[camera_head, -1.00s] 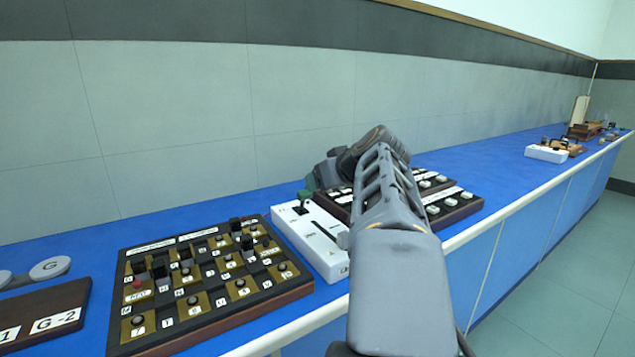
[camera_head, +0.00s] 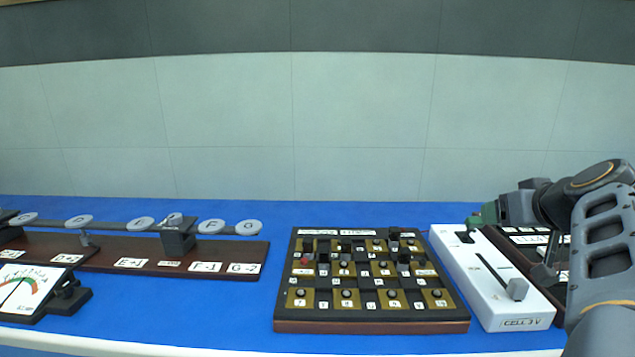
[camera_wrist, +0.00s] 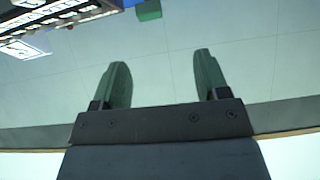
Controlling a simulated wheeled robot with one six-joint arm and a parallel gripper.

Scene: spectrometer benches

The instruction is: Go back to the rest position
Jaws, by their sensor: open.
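My gripper (camera_wrist: 160,82) shows in the wrist view with its two green fingers spread apart and nothing between them. Beyond the fingers are the pale wall and, at the upper left, a tilted view of the dark box with white labels (camera_wrist: 45,22). In the head view my arm comes in at the right edge, folded. Its green gripper end (camera_head: 484,214) is just above the far end of the white CELL 3 V unit (camera_head: 485,285). Whether it touches the unit cannot be told.
A black and gold plug board (camera_head: 370,326) lies on the blue bench (camera_head: 200,318). A wooden base with lettered discs (camera_head: 110,268) and a dial meter (camera_head: 28,290) stand at the left. The dark box (camera_head: 530,240) is partly behind my arm.

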